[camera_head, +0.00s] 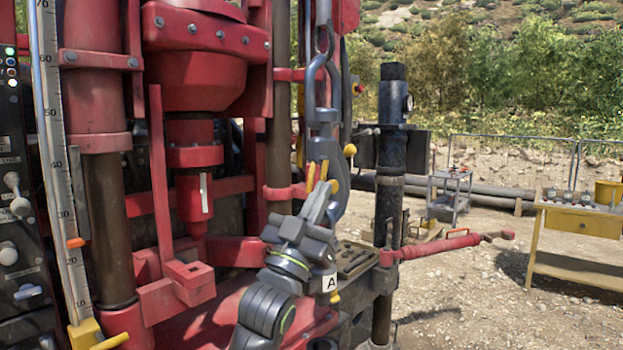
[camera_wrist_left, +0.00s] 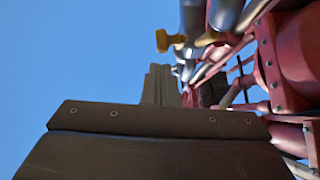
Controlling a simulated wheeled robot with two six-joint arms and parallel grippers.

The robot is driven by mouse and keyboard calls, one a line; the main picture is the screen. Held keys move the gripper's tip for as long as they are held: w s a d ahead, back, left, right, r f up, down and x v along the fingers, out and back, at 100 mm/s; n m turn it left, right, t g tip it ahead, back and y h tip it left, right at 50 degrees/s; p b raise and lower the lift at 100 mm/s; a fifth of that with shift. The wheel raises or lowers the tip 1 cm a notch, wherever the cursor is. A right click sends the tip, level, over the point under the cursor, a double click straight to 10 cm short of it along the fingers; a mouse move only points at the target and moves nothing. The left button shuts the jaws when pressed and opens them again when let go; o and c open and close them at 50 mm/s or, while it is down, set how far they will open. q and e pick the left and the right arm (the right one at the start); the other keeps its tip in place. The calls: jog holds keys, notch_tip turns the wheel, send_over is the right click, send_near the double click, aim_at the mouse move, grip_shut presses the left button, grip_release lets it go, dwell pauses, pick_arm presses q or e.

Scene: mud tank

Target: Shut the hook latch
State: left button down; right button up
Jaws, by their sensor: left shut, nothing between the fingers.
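A dark grey steel hook (camera_head: 341,195) hangs under a shackle-like link (camera_head: 320,85) in front of the red machine. A yellow knob (camera_head: 349,150) stands out at the hook's right side, and a yellow knob shows in the left wrist view too (camera_wrist_left: 165,40). My left gripper (camera_head: 319,177) is shut and empty, pointing up at the hook's left side. Yellow pieces show around its fingertips; I cannot tell which belong to the latch. The gripper partly hides the hook and latch, so the latch's position and any contact are unclear.
The red drilling machine (camera_head: 195,60) fills the left and centre. A dark vertical post (camera_head: 390,160) and a red horizontal bar (camera_head: 440,246) stand to the right. A yellow table (camera_head: 575,222) and a small cart (camera_head: 449,197) are farther off on open gravel.

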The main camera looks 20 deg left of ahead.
pick_arm(q)
jog(key=shift+w+d+f+b, duration=0.15)
jog(key=shift+w+f+b, duration=0.15)
jog(key=shift+w+f, duration=0.25)
jog(key=shift+f, duration=0.1)
dwell(0.4)
jog(key=b+v, duration=0.4)
jog(key=v, duration=0.8)
jog(key=shift+s, duration=0.15)
